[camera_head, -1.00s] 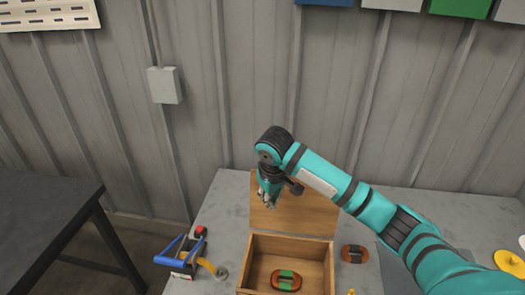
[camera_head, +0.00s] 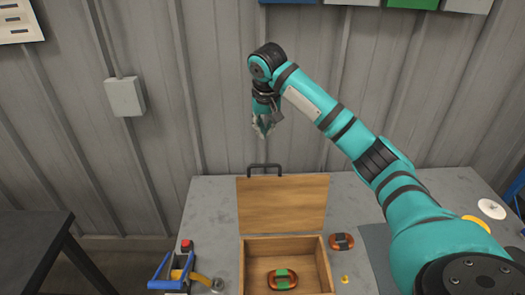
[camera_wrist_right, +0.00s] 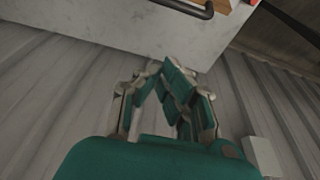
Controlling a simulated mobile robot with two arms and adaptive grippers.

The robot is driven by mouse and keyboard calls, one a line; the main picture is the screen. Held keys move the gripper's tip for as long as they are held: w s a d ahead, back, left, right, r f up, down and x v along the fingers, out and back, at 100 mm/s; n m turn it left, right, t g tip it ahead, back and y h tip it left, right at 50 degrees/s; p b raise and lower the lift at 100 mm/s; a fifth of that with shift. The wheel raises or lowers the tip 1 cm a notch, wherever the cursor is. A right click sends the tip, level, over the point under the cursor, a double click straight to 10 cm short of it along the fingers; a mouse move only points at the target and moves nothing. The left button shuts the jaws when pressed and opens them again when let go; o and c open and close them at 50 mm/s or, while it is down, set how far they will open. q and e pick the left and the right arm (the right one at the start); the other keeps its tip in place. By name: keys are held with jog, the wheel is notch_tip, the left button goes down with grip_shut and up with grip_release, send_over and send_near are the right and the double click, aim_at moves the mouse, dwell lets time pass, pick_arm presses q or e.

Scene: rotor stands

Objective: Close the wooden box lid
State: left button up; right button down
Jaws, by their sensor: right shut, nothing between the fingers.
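The wooden box (camera_head: 284,245) stands open on the grey table, with a red and green oval part (camera_head: 283,279) inside. Its lid (camera_head: 283,205) leans up at the back, and a black handle (camera_head: 265,166) shows at the lid's top edge. My right gripper (camera_head: 263,134) is shut and empty, pointing down above and behind the lid, apart from it. In the right wrist view the gripper's fingers (camera_wrist_right: 170,75) converge, and the handle (camera_wrist_right: 190,8) and a bit of the lid (camera_wrist_right: 221,5) show at the top edge. My left gripper is not in view.
A dark oval part (camera_head: 341,242) and a small yellow piece (camera_head: 345,279) lie right of the box. A blue-handled tool (camera_head: 174,271) stands left. A grey wall rises behind the table (camera_head: 212,205). A dark table (camera_head: 32,240) is at the far left.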

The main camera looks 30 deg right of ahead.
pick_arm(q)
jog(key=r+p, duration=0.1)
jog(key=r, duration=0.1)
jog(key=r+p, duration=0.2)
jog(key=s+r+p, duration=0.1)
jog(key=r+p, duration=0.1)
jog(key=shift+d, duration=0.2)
pick_arm(e)
notch_tip(320, 180, down, 8)
jog(key=s, duration=0.1)
jog(key=shift+s+a, duration=0.2)
jog(key=shift+s, duration=0.2)
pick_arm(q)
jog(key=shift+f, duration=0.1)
pick_arm(e)
jog(key=shift+w, duration=0.15)
